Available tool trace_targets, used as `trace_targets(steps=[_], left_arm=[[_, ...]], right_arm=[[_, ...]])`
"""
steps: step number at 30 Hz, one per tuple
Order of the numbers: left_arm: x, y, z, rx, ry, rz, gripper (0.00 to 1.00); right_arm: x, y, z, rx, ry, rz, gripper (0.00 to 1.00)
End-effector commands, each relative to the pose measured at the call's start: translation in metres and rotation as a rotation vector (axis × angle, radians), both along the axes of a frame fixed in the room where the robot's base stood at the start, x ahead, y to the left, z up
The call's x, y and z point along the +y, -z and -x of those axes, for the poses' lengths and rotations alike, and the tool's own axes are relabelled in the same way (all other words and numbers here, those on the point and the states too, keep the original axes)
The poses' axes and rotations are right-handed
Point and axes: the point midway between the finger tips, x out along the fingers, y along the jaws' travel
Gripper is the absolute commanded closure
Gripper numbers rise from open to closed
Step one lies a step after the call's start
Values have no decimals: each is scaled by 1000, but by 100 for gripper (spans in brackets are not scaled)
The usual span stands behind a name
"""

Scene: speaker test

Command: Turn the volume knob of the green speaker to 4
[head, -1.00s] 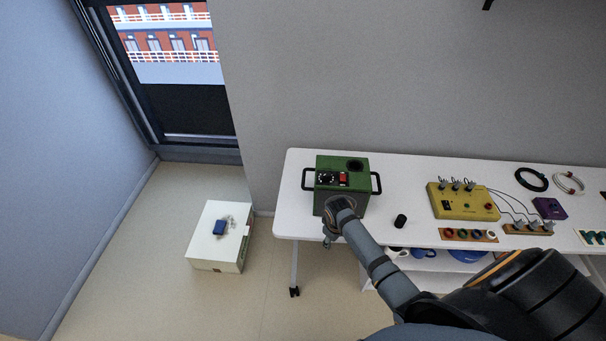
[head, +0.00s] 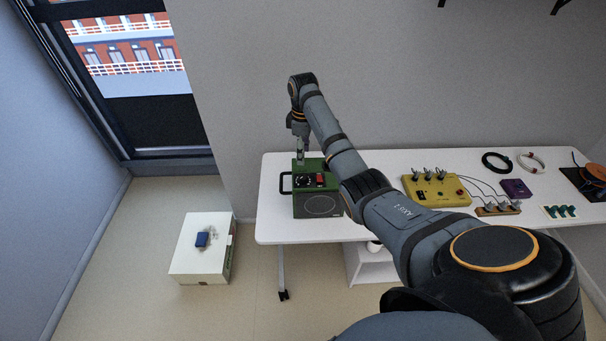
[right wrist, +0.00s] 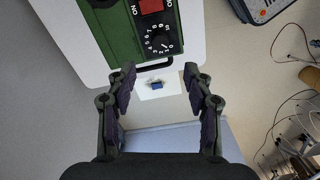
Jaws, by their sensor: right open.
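The green speaker (head: 318,205) stands upright at the left end of the white table, its round grille facing me. On its top are a red switch (head: 320,180) and a dark volume knob (head: 303,181). In the right wrist view the knob (right wrist: 160,42) sits in a ring of white numbers; its exact setting is too small to tell. My right gripper (head: 300,154) is above the speaker, pointing down, open and empty. In the right wrist view its fingertips (right wrist: 160,78) are apart, near the black side handle (right wrist: 154,67), with the knob beyond them. My left gripper is not in view.
The white table (head: 380,170) holds a yellow box (head: 437,191) with switches and cables, a purple box (head: 516,188) and cable coils (head: 496,162) to the right. A white box (head: 187,255) with a blue item (head: 202,239) is on the floor at left.

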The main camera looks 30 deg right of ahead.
Motion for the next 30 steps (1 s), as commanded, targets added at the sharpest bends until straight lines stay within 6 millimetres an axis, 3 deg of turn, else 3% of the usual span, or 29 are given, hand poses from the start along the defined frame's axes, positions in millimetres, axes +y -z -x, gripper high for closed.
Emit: trace_targets(steps=[5,18,23,30], left_arm=[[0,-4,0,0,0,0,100],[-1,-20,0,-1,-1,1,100],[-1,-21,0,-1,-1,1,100],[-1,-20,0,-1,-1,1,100]], right_arm=[[0,9,1,3,1,0,48],[1,93,1,2,2,1,48],[0,105,1,0,2,1,48],[0,106,1,-1,2,2,48]])
